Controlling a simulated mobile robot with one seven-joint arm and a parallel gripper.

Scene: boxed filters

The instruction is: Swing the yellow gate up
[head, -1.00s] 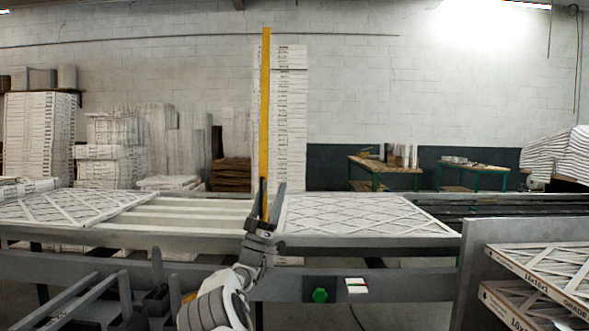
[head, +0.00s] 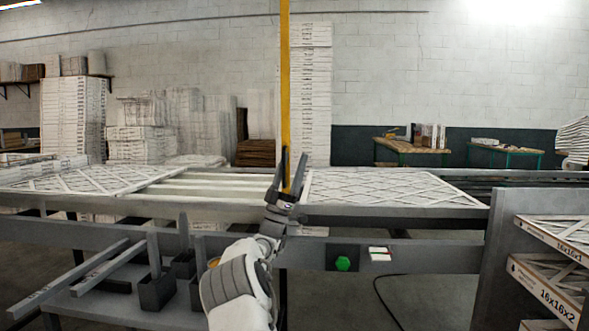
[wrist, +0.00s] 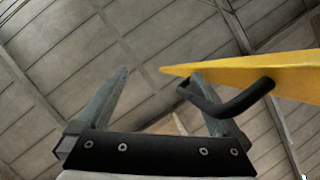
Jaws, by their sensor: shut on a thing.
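The yellow gate (head: 285,80) stands upright as a tall narrow bar in the head view, its top cut off by the frame. In the wrist view the yellow gate (wrist: 245,75) crosses the upper right, with a bent black handle (wrist: 240,104) on it. My gripper (head: 293,154) is at the lower end of the gate, in front of the conveyor. In the wrist view my gripper (wrist: 160,75) has its fingers apart, with the handle's end at the right finger. It is shut on the handle, though the exact contact is hard to see.
A conveyor with flat white filters (head: 385,187) runs across behind my gripper. A grey rail (head: 420,256) with a green button (head: 343,263) is in front. Boxed filters (head: 550,285) sit in a rack at right. Filter stacks (head: 72,115) stand along the back.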

